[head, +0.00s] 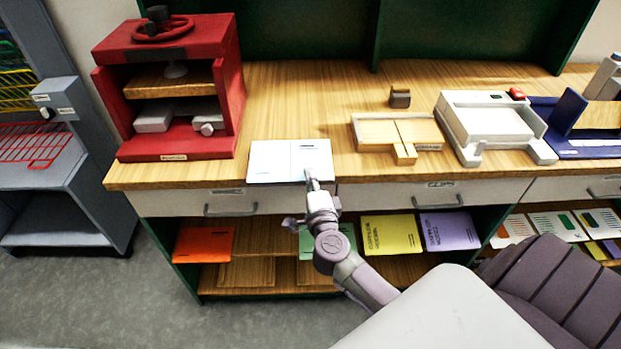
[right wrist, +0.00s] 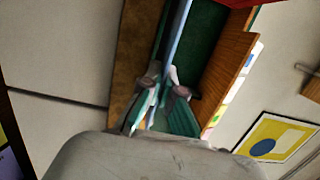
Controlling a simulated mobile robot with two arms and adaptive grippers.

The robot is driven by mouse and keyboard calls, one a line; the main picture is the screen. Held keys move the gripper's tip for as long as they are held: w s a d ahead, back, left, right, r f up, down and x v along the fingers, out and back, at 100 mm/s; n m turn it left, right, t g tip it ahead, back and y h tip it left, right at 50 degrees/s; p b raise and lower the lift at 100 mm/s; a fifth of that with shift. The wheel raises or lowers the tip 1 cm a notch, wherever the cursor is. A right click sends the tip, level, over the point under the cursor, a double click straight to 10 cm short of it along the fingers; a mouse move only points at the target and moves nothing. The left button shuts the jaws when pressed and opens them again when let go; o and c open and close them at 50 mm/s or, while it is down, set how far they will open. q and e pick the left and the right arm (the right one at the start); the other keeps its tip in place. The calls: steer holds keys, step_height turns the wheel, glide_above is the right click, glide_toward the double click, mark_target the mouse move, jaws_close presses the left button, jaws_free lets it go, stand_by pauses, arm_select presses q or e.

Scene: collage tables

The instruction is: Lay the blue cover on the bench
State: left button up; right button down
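A pale sheet with a centre crease, which I take to be the blue cover (head: 272,162), shows almost white at the front edge of the wooden bench (head: 290,95) in the head view. My right gripper (head: 311,178) is at its front edge, right of the crease. In the right wrist view the cover is a thin light-blue strip (right wrist: 178,30) seen edge-on, running between the fingers of my right gripper (right wrist: 162,88), which are shut on it. Whether the cover touches the bench top is hard to tell. My left gripper is not in view.
A red press (head: 180,90) stands left of the cover. A wooden jig (head: 375,133), a small brown block (head: 400,98) and a white device (head: 495,120) stand to the right. Orange (head: 203,245), yellow (head: 390,235) and purple (head: 450,231) covers lie on the shelf below. Bench behind the cover is clear.

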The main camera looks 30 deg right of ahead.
steer(key=shift+s+f, duration=0.15)
steer(key=shift+f, duration=0.4)
steer(key=c, duration=1.4)
jaws_free()
steer(key=shift+o, duration=0.8)
steer(key=shift+f, duration=0.1)
steer(key=shift+d+r, duration=0.1)
steer(key=shift+r, duration=0.25)
steer(key=v, duration=1.1)
steer(key=shift+s+a, duration=0.25)
steer(key=shift+s, duration=0.1)
